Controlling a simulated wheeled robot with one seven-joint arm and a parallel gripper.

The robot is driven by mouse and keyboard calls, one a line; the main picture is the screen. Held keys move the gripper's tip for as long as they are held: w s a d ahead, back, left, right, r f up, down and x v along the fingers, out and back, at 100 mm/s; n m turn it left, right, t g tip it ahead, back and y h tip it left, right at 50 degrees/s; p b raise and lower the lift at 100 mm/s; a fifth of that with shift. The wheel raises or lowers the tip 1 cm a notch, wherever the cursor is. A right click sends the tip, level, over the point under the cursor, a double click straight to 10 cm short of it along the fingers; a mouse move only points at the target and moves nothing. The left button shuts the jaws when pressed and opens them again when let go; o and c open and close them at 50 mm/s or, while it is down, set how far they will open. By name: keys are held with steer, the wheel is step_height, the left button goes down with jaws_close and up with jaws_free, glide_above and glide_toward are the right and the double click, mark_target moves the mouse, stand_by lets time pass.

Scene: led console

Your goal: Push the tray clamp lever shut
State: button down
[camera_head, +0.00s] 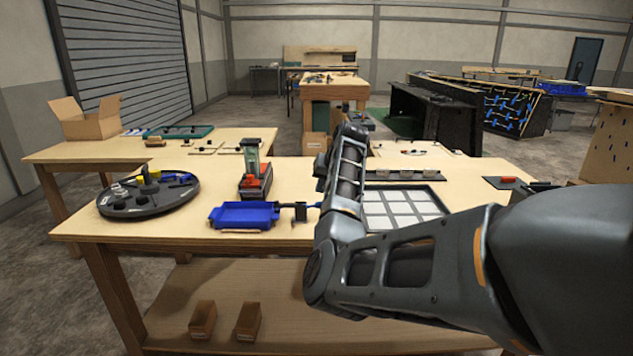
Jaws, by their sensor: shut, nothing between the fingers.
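A blue tray (243,215) lies near the front edge of the wooden table, left of my arm. My arm comes in from the right, bends at the front edge and reaches up and away over the table, just right of that part. My gripper's fingers cannot be made out; they seem hidden behind my forearm.
A round black turntable (148,200) with small parts is at the left. A red and green device (256,175) stands behind the tray. A white-celled panel (403,222) lies right of my forearm, partly covered.

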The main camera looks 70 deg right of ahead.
steer(key=shift+s+d+f+m+t+y+b, duration=0.15)
steer(key=shift+s+d+f+m+t+y, duration=0.05)
steer(key=shift+s+f+t, duration=0.4)
steer(key=shift+s+d+f+m+t+y+b, duration=0.15)
steer(key=shift+s+d+f+m+t+y, duration=0.1)
steer(key=shift+s+f+t, duration=0.35)
steer(key=shift+s+d+f+m+t+y+b, duration=0.2)
steer(key=shift+s+f+t, duration=0.3)
steer(key=shift+t, duration=0.2)
steer(key=shift+f, duration=0.15)
